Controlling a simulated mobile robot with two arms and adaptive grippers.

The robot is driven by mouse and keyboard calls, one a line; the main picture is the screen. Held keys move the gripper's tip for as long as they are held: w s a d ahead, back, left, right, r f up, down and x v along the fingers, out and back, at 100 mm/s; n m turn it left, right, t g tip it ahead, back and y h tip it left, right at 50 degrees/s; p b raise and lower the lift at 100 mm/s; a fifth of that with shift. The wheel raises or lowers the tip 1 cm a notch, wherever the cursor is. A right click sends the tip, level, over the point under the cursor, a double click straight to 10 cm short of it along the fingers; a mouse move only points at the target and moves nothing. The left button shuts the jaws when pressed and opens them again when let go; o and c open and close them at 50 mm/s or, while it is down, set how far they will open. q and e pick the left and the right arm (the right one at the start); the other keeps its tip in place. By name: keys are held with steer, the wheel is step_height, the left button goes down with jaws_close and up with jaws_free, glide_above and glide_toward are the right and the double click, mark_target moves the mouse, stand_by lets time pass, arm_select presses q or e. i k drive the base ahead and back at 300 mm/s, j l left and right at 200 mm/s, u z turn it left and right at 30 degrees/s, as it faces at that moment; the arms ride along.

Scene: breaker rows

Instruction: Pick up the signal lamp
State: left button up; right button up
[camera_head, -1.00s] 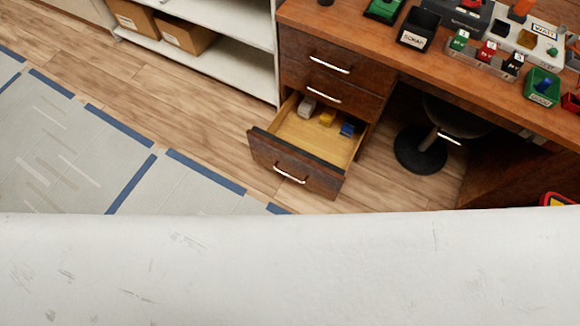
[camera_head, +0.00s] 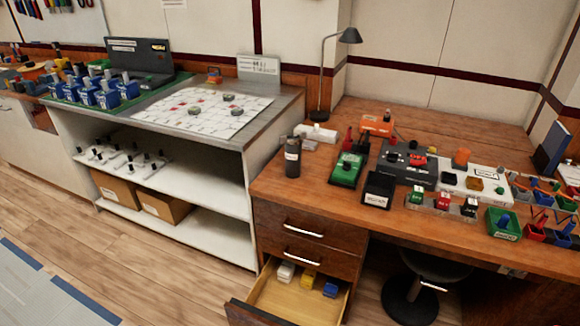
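I cannot tell for sure which thing is the signal lamp. An orange, upright, cylinder-like piece (camera_head: 461,158) stands on the back edge of a panel on the wooden desk and could be it. Small coloured parts also sit on the white panel (camera_head: 487,177) and the dark grey panel (camera_head: 408,165) beside it. The open bottom drawer holds a white block (camera_head: 286,272), a yellow block (camera_head: 308,279) and a blue block (camera_head: 331,288). Neither of my grippers is in view.
The wooden desk (camera_head: 300,200) also bears a black desk lamp (camera_head: 349,36), a dark cylinder (camera_head: 292,157), a green device (camera_head: 348,169) and several small bins. The open drawer (camera_head: 262,311) juts into the floor space. A stool (camera_head: 410,300) stands under the desk. A white shelf unit (camera_head: 222,177) adjoins.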

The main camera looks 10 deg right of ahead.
mark_target(292, 153)
steer(key=i+j+z, duration=0.1)
steer(key=i+j, duration=0.2)
steer(key=i+j+z, duration=0.1)
steer(key=i+j, duration=0.2)
steer(key=j, duration=0.2)
steer(key=i+j+z, duration=0.1)
steer(key=i+j, duration=0.2)
steer(key=j, duration=0.15)
